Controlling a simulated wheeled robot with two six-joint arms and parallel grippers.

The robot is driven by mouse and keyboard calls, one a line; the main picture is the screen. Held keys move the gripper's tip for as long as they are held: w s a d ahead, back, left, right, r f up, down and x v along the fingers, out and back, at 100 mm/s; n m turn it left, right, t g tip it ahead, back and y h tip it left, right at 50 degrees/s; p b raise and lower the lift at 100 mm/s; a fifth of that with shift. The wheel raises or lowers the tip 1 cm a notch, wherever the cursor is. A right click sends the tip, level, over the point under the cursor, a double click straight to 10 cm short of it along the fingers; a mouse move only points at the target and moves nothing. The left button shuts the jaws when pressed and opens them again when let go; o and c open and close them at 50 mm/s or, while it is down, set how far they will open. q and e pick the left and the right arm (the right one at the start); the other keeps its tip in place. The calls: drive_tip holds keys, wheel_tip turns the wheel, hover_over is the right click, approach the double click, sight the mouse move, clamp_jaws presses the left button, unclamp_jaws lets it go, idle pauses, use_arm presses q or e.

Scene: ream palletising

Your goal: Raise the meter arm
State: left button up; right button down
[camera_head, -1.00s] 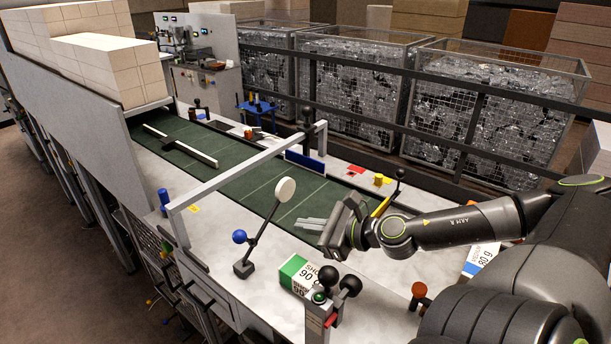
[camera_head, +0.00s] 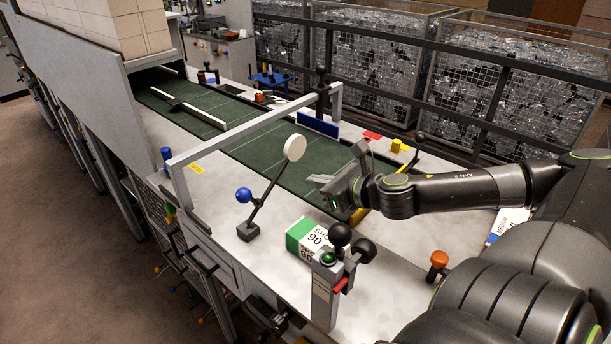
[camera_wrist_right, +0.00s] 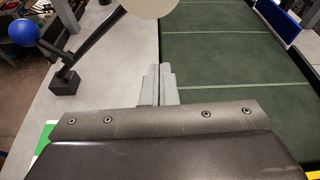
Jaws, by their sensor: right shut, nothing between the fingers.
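The meter arm is a thin black rod (camera_head: 268,189) that leans up to the right from a small black base (camera_head: 248,231) on the pale table. It carries a round white disc (camera_head: 295,147) at its upper end and a blue ball (camera_head: 243,195) on a side stub. My right gripper (camera_head: 320,181) is shut and empty, to the right of and below the disc in the head view, apart from it. In the right wrist view, its closed grey fingers (camera_wrist_right: 158,85) point toward the belt's edge. The disc (camera_wrist_right: 150,5) is cut off at the top. My left gripper is out of view.
A green conveyor belt (camera_head: 255,146) runs under a grey gantry bar (camera_head: 235,133). A green-and-white ream (camera_head: 308,237) lies near the base, beside a post with black knobs (camera_head: 326,287). An orange-topped knob (camera_head: 439,260) stands at the right. Wire cages (camera_head: 520,95) stand behind a rail.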

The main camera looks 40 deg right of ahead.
use_arm(q)
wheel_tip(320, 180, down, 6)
drive_tip(key=b, duration=0.5)
use_arm(e)
drive_tip(key=w+p, duration=0.1)
drive_tip(key=w, duration=0.1)
drive_tip(key=w+p, duration=0.1)
drive_tip(key=shift+w+a+r, duration=0.2)
drive_tip(key=shift+w, duration=0.2)
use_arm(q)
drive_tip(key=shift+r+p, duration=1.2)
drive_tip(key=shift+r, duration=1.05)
use_arm(e)
drive_tip(key=shift+a+r, duration=0.1)
drive_tip(key=shift+r, duration=1.05)
drive_tip(key=shift+s, duration=0.1)
